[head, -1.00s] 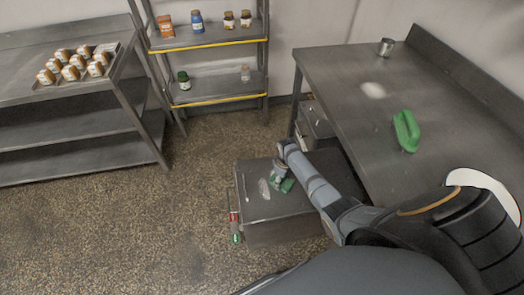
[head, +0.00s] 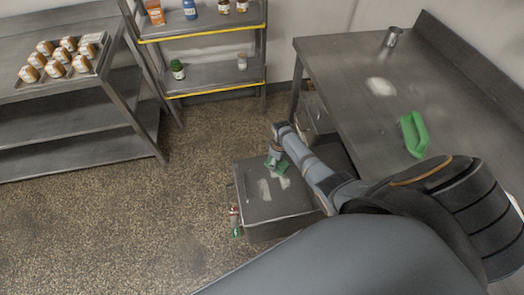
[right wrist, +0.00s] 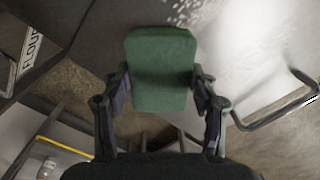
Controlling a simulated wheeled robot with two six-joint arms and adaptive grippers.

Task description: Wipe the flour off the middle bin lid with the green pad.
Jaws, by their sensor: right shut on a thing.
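A grey bin lid (head: 285,212) is low beside the workbench; I cannot tell whether it is the middle one. White flour (head: 265,188) lies in patches on it. My right gripper (head: 275,154) is over the lid's far part, shut on the green pad (head: 282,167). In the right wrist view the green pad (right wrist: 160,72) sits upright between the two fingers. Whether the pad touches the lid is unclear. My left gripper is out of view.
The workbench (head: 350,70) at right holds a green container (head: 413,134), a metal cup (head: 392,36) and a white powder patch (head: 380,86). A red-and-green item (head: 236,222) is beside the bin. Floor at left is clear.

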